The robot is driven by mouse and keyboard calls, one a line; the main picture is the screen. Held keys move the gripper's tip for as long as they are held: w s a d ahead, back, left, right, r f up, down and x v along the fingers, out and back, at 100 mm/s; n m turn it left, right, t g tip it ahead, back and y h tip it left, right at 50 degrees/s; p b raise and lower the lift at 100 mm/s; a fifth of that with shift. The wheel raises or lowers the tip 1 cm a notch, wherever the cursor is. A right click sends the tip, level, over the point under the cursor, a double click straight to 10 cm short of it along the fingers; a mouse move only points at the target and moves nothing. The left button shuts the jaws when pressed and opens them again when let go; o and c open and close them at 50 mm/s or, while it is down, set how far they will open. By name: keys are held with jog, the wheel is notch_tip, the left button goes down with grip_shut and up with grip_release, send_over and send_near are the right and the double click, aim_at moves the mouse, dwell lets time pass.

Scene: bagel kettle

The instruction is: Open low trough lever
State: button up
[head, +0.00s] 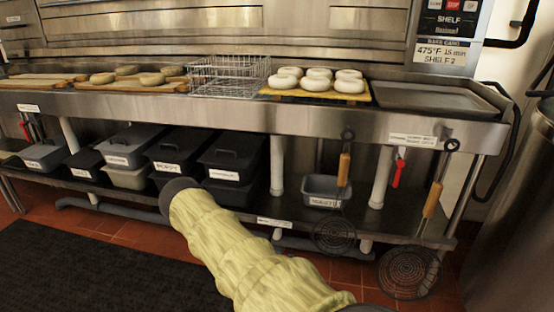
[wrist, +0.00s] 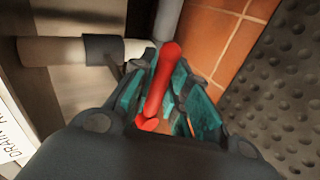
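A red lever (wrist: 163,80) shows in the wrist view, lying lengthwise between the two teal-padded fingers of my gripper (wrist: 168,72). The fingers are close on both sides of it; whether they press on it I cannot tell. Beside it a pale pipe (wrist: 50,51) with a dark collar (wrist: 103,49) comes in from the left. A white label (wrist: 10,138), partly cut off, reads "DRAIN". In the head view my yellow-sleeved arm reaches toward the low shelf, and my gripper and this lever are hidden there.
A steel counter (head: 330,121) holds bagels and a wire basket (head: 228,75). Below, dark lidded bins (head: 232,155) stand on a low shelf (head: 285,205). Another red lever (head: 399,172) and two skimmers (head: 335,235) hang at the right. A black mat (head: 80,270) covers the floor at left.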

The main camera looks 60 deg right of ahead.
jog(key=shift+o, duration=1.2)
jog(key=v, duration=1.2)
jog(key=shift+a+f, duration=0.1)
jog(key=s+a+f+m+y, duration=0.1)
jog(key=s+a+f+y, duration=0.1)
jog(key=a, duration=0.6)
jog(key=s+a+f+g+y, duration=0.1)
jog(key=s+a+f+y, duration=0.1)
jog(key=a, duration=0.7)
jog(key=s+a+f+m+y, duration=0.1)
jog(key=s+a+y, duration=0.15)
jog(key=a, duration=0.55)
jog(key=s+a+r+g+y, duration=0.1)
jog(key=s+a, duration=0.3)
jog(key=a, duration=0.4)
jog(key=s+a+r+m+g+y, duration=0.1)
jog(key=s+a+r+y, duration=0.15)
jog(key=a, duration=0.45)
jog(key=s+a+r+g, duration=0.1)
jog(key=s+a, duration=0.3)
jog(key=a, duration=0.4)
notch_tip(320, 180, up, 27)
jog(key=p, duration=2.7)
jog(key=shift+s+a+m+y, duration=0.2)
jog(key=shift+s+m+y, duration=0.1)
